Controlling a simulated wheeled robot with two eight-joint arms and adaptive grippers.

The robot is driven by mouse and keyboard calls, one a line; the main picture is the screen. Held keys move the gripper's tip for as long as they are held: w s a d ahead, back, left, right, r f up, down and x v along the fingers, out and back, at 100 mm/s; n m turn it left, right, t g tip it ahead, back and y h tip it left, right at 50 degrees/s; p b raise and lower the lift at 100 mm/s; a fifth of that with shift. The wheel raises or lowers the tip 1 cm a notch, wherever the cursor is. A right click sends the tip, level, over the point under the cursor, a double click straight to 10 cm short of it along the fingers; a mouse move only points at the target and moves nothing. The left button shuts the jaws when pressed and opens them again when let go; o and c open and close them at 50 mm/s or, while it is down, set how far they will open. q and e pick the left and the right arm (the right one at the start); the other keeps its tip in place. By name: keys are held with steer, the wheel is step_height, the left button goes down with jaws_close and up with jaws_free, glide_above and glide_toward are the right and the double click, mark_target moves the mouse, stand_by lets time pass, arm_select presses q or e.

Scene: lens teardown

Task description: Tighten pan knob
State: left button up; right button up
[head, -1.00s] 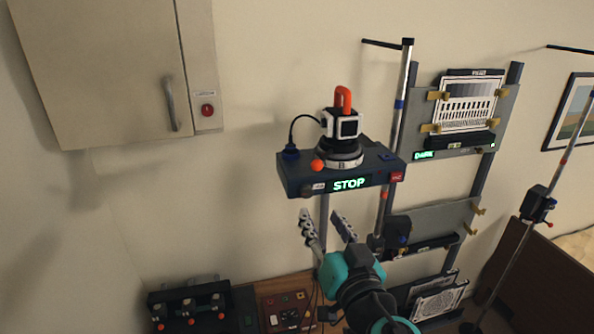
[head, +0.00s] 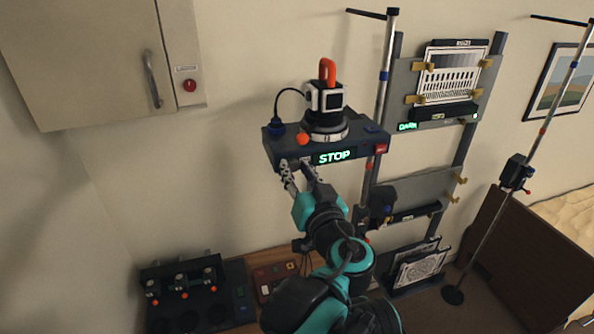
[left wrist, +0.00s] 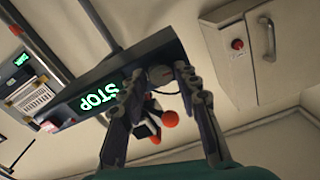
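The pan knob appears to be the orange ball (head: 302,139) at the front left of the dark box with the green STOP sign (head: 365,151). A black and white device with an orange handle (head: 327,70) stands on a round base above the box. My left gripper (head: 296,168) is just below the knob, near the box's front face, fingers apart. In the left wrist view the knob (left wrist: 171,118) shows between the open fingers, nothing gripped. Whether a finger touches the box is unclear. My right gripper is not in view.
A silver pole (head: 385,80) and a rack with a chart (head: 453,72) stand to the right. A wall cabinet (head: 85,60) hangs at upper left. A bench with several clamps (head: 182,290) lies below.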

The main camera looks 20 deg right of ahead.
arm_select(q)
jaws_close()
steer(key=shift+m, duration=0.3)
steer(key=m, duration=0.3)
steer(key=shift+b, duration=0.35)
steer(key=m, duration=0.5)
steer(key=shift+f+b, duration=0.1)
steer(key=shift+b, duration=0.2)
steer(key=m, duration=0.4)
steer(key=shift+m, duration=0.3)
steer(key=shift+m+b, duration=0.4)
steer(key=shift+m, duration=1.9)
